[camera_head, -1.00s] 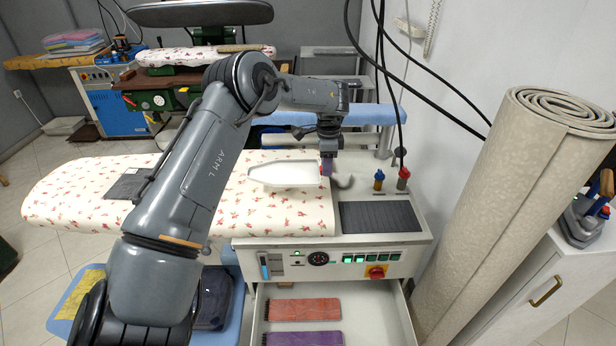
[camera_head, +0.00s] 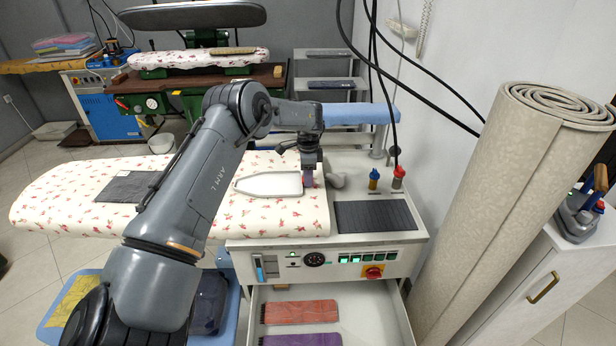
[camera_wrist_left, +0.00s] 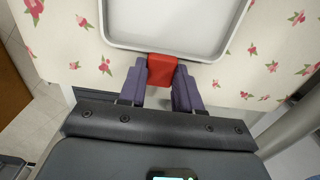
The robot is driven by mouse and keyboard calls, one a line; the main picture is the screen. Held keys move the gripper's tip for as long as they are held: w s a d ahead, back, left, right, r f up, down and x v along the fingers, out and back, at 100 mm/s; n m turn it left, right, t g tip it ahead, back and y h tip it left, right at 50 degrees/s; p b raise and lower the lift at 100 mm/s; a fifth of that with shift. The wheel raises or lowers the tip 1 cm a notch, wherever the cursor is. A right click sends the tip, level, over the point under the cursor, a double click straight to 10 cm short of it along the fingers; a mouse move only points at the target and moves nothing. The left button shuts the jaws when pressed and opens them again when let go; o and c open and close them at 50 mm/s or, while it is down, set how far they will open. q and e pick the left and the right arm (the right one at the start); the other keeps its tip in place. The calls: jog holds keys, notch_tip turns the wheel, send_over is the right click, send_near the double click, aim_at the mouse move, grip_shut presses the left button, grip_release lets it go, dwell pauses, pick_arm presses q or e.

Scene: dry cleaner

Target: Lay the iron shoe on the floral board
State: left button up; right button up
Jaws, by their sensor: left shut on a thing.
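The iron shoe (camera_head: 268,184) is a pale, shallow plate with a raised rim, a pointed front and a red tab (camera_wrist_left: 161,70) at its back end. It lies flat over the right part of the floral board (camera_head: 75,212), pointing left. I cannot tell whether it touches the cloth. My left gripper (camera_head: 309,182) is shut on the red tab at the shoe's right end. In the left wrist view the purple fingers (camera_wrist_left: 160,88) pinch the tab from both sides, and the shoe (camera_wrist_left: 178,25) extends away over the flowered cloth. My right gripper is not in view.
A dark grey pad (camera_head: 130,187) lies on the board's left part. A dark ribbed mat (camera_head: 374,215) and blue and red-topped bottles (camera_head: 374,178) are to the right. An open drawer (camera_head: 375,310) is below. A rolled carpet (camera_head: 510,200) stands at right, and cables hang behind.

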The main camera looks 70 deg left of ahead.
pick_arm(q)
jog(key=shift+f, duration=0.1)
jog(key=o, duration=1.1)
jog(key=shift+c, duration=0.2)
jog(key=shift+r, duration=0.3)
notch_tip(320, 180, up, 12)
jog(key=p, duration=0.2)
